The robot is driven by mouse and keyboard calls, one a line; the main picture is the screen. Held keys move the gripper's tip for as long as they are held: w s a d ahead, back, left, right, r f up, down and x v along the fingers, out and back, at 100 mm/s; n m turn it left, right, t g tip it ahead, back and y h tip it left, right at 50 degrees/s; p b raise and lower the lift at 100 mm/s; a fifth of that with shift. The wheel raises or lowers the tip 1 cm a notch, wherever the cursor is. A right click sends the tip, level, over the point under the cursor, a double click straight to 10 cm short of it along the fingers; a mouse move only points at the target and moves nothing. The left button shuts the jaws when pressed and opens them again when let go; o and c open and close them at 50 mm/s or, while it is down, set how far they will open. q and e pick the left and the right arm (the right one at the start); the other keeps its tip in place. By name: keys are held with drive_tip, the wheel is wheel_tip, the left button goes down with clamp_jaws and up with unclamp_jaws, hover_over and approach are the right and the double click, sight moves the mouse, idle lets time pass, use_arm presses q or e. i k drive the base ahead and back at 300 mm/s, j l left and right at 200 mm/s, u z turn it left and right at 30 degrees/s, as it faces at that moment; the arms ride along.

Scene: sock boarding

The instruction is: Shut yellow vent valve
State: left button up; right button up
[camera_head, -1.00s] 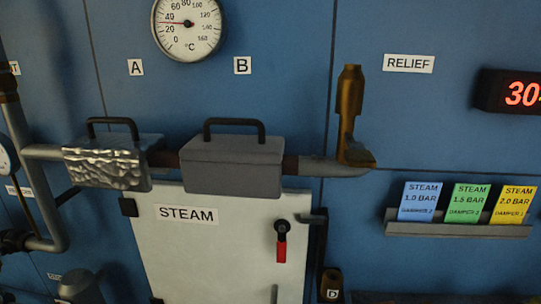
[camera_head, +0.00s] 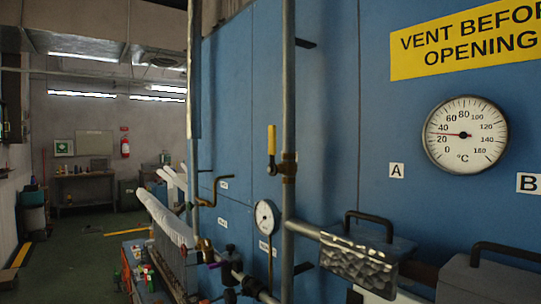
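A yellow valve handle (camera_head: 271,140) stands upright at the middle of the view. It joins a brass valve body (camera_head: 289,167) on a grey vertical pipe (camera_head: 288,75) along the blue panel. The handle runs parallel to the pipe, just left of it. No label for this valve is readable. Neither of my grippers is in view.
A small pressure gauge (camera_head: 266,217) sits below the valve. Right of it are handled boxes and a temperature dial (camera_head: 465,134) under a yellow "VENT BEFORE OPENING" sign (camera_head: 467,40). At left, white sock-like forms (camera_head: 165,218) stand beside the panel; open floor (camera_head: 75,250) lies beyond.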

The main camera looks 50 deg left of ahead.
sight(272, 168)
drive_tip(key=u, duration=1.4)
